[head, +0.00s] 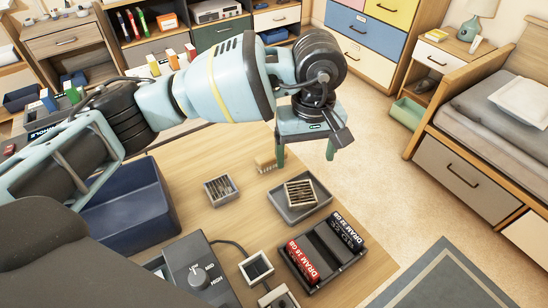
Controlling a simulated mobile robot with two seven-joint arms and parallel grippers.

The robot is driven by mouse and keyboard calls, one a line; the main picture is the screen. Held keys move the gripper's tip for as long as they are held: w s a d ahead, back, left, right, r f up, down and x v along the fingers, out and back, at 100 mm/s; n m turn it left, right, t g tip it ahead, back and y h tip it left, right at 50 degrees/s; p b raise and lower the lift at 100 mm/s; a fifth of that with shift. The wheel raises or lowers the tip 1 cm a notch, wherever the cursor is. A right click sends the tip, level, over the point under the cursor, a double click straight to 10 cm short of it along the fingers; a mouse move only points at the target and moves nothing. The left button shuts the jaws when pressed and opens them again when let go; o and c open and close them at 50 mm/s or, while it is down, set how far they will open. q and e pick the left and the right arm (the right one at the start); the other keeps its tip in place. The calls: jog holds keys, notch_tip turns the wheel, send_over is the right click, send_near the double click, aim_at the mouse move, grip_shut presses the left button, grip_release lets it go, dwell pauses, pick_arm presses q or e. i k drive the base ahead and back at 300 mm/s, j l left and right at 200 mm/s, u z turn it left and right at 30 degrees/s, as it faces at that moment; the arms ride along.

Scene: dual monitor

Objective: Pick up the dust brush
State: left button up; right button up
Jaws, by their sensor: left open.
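A small tan brush (265,162) lies near the far edge of the wooden table, and I take it to be the dust brush. My left arm comes in from the left and reaches across above the table. My left gripper (305,151) is open, with its two teal fingers pointing down and apart. Nothing shows between the fingers. The brush appears just left of the left finger in the picture. I cannot tell how high the fingers are above the table. My right gripper is out of view.
A slatted square part (220,190) lies near the brush. A grey tray (285,212) holds another slatted part (299,194). A black holder (320,279) bears red and black DRAM modules. A dark blue bin (128,212) stands left; a knobbed control box (188,270) sits in front.

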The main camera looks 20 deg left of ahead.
aim_at(265, 162)
jog(key=i+l+u, duration=0.2)
jog(key=l, duration=0.2)
jog(key=i+l+u, duration=0.1)
jog(key=l+u, duration=0.15)
jog(key=l, duration=0.15)
jog(key=i+l+u, duration=0.2)
jog(key=l, duration=0.25)
jog(key=k, duration=0.1)
